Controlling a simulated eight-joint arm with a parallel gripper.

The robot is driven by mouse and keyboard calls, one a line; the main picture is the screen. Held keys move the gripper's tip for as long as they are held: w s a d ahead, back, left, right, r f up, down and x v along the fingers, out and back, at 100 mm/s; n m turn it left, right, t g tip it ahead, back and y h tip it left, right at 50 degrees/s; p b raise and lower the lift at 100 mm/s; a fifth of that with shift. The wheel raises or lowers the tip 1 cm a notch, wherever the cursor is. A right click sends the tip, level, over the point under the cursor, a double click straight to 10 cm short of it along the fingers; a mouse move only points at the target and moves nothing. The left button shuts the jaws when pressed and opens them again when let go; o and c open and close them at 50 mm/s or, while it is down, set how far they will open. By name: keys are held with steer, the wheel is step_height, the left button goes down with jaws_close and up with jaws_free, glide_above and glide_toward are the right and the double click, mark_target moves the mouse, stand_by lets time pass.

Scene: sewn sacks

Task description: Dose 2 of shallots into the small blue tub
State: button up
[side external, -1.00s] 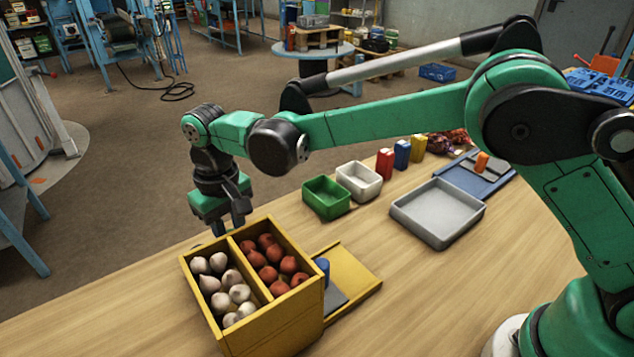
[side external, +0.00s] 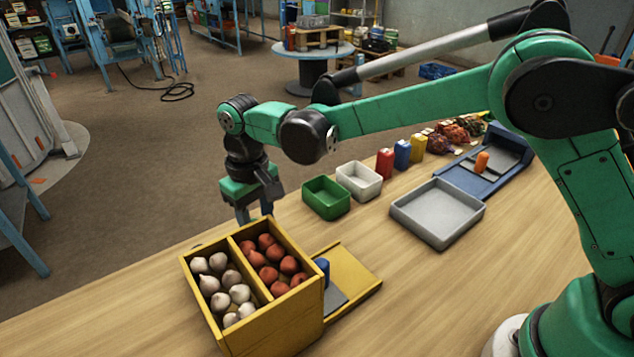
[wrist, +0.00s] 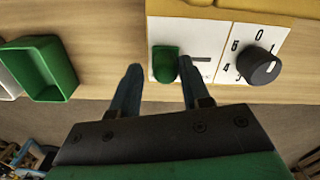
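A yellow two-compartment box (side external: 275,318) stands on the table. Its right compartment holds reddish-brown bulbs (side external: 268,256), which look like shallots; the left holds whitish bulbs (side external: 219,284). My gripper (side external: 256,213) is above the table behind the box, fingers pointing down. In the wrist view my gripper (wrist: 159,65) is open and empty, its fingertips on either side of a green button (wrist: 165,64); contact cannot be told. Right of it is a black dial (wrist: 260,66) on a white numbered panel (wrist: 222,52); its setting is unclear.
A green tub (side external: 326,198) and a white tub (side external: 359,180) stand behind the box. A grey tray (side external: 437,213) and a blue stand (side external: 485,165) with an orange knob lie to the right. Red, blue and yellow containers and filled net sacks (side external: 455,133) line the back edge.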

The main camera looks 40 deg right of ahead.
steer(key=shift+r, duration=2.8)
steer(key=shift+d+r, duration=0.1)
steer(key=s+d+r+m+t, duration=0.1)
steer(key=s+d+r+t, duration=0.1)
steer(key=d, duration=0.2)
steer(key=s+d+r+t, duration=0.1)
steer(key=s+d+r, duration=0.2)
steer(key=d, duration=0.1)
steer(key=s+d+f+m+t, duration=0.1)
steer(key=s+d+f+t, duration=0.2)
steer(key=s+d, duration=0.5)
steer(key=shift+m+t, duration=0.3)
steer(key=shift+t, duration=0.3)
steer(key=shift+s+d, duration=0.1)
